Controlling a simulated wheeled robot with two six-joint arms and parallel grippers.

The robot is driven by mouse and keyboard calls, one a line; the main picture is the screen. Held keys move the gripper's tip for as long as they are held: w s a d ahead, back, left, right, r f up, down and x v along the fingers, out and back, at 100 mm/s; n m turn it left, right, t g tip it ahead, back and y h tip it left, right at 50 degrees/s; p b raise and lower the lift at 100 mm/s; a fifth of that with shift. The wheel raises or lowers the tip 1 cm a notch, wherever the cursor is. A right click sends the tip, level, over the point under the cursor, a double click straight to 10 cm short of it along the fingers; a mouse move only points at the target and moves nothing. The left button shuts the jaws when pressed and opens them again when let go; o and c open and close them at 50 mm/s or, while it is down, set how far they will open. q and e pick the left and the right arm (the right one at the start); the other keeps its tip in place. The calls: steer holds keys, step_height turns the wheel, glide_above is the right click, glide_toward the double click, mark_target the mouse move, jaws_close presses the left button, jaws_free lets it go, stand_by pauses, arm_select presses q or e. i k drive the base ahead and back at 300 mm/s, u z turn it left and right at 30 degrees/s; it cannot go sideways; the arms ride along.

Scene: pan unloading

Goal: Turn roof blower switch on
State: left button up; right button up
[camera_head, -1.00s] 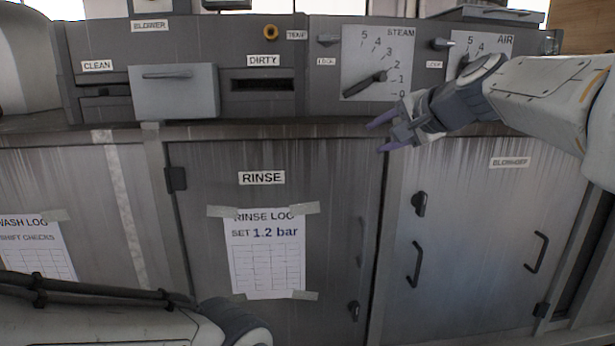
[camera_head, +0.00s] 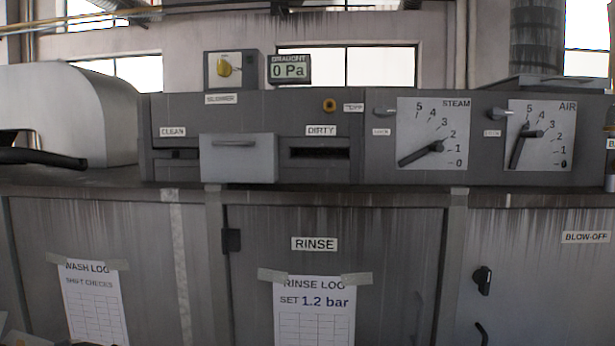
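Right of the box, a draught display (camera_head: 289,70) reads 0 Pa.
A pale rounded hood (camera_head: 75,115) stands at the left. Cabinet doors with paper logs (camera_head: 314,312) are below.

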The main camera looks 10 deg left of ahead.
mark_target(224, 69)
steer(key=u, duration=0.2)
steer(key=i, duration=0.4)
steer(key=u, duration=1.6)
